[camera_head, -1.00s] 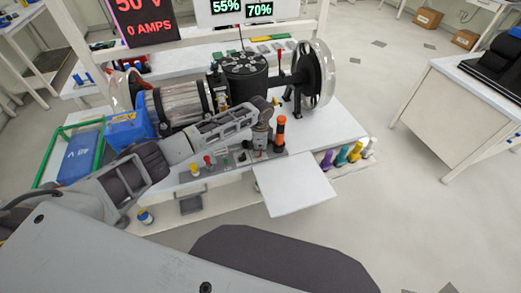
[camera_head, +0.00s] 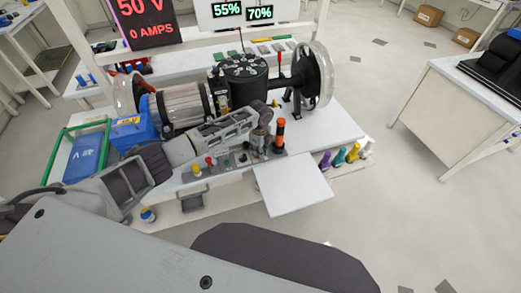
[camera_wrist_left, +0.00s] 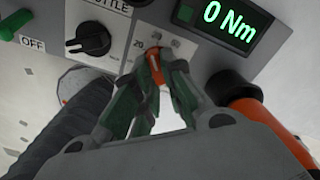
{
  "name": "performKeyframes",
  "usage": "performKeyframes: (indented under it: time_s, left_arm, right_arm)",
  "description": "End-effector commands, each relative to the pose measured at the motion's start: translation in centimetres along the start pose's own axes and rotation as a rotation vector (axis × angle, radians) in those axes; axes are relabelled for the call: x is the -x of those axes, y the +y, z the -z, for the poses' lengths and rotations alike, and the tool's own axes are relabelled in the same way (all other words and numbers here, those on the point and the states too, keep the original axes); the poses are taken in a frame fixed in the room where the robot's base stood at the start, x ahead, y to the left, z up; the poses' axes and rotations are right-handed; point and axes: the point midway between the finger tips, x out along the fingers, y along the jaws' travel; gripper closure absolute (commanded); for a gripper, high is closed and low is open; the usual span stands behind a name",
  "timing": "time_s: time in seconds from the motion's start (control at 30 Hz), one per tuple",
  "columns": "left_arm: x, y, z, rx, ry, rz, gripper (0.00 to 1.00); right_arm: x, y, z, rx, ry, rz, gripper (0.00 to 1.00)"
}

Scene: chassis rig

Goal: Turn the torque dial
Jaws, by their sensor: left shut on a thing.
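The torque dial (camera_wrist_left: 155,68) is a small orange-red knob on a light plate marked 20, in the left wrist view. My left gripper (camera_wrist_left: 157,72) is shut on it, with green-grey fingers on either side that partly hide it. In the head view my left gripper (camera_head: 262,155) is at the front control panel, where the dial is too small to make out. A display (camera_wrist_left: 229,24) beside the dial reads 0 Nm. My right gripper does not show.
An orange-and-black handle (camera_head: 279,135) stands just right of my left gripper. The panel also bears a red lever (camera_head: 209,163) and a yellow knob (camera_head: 197,171). A white plate (camera_head: 293,185) juts out in front.

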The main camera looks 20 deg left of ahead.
Motion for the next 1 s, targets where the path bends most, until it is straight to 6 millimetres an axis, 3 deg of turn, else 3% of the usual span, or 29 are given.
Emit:
performKeyframes:
  time_s: [0.4,1.0]
  left_arm:
    - [0.12,0.18,0.05,-0.231,0.002,0.001,1.00]
    - [0.09,0.20,0.04,-0.282,0.002,0.002,1.00]
  right_arm:
    - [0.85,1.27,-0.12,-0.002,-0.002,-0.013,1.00]
    - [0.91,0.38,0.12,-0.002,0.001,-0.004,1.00]
